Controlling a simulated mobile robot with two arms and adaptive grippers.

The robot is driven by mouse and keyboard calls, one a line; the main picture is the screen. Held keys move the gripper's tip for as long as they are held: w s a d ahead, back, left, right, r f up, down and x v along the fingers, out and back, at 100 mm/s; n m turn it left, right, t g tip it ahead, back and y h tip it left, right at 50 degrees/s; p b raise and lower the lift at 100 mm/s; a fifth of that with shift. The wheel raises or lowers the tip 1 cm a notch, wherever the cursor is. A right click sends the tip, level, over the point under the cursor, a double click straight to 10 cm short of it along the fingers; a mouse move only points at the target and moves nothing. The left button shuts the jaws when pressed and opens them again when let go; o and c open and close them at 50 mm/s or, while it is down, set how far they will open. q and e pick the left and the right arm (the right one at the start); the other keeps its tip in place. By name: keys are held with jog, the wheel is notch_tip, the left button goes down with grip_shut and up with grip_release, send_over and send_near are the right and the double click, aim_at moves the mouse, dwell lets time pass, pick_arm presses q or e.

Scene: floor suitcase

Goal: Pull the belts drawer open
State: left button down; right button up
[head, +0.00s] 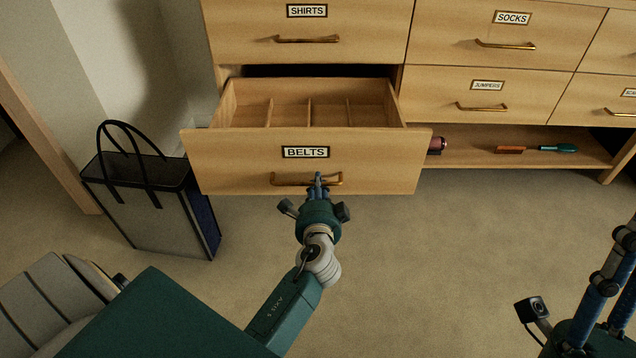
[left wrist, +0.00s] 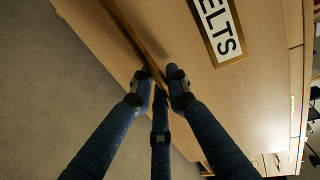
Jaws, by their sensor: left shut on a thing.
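The belts drawer (head: 230,162) is pulled out from the wooden dresser, with its divided inside showing and no belts visible in it. Its label (head: 305,152) reads BELTS, and the label (left wrist: 222,30) also shows in the left wrist view. The brass handle (head: 287,181) is on the drawer front below the label. My left gripper (head: 318,181) is at the middle of this handle, its fingers closed around the bar. The handle (left wrist: 135,38) runs between the fingers in the left wrist view. My right gripper (head: 606,290) is at the lower right, partly cut off, away from the dresser.
A grey and black tote bag (head: 150,200) stands on the floor left of the drawer. The shirts drawer (head: 240,35), socks drawer (head: 440,35) and jumpers drawer (head: 430,90) are shut. A low shelf (head: 470,150) holds brushes (head: 552,148). Carpet in front is clear.

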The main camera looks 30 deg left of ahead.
pick_arm(q)
jog(key=c, duration=1.7)
grip_release()
jog(key=shift+c, duration=0.2)
jog(key=v, duration=0.7)
jog(key=shift+s+d, duration=0.2)
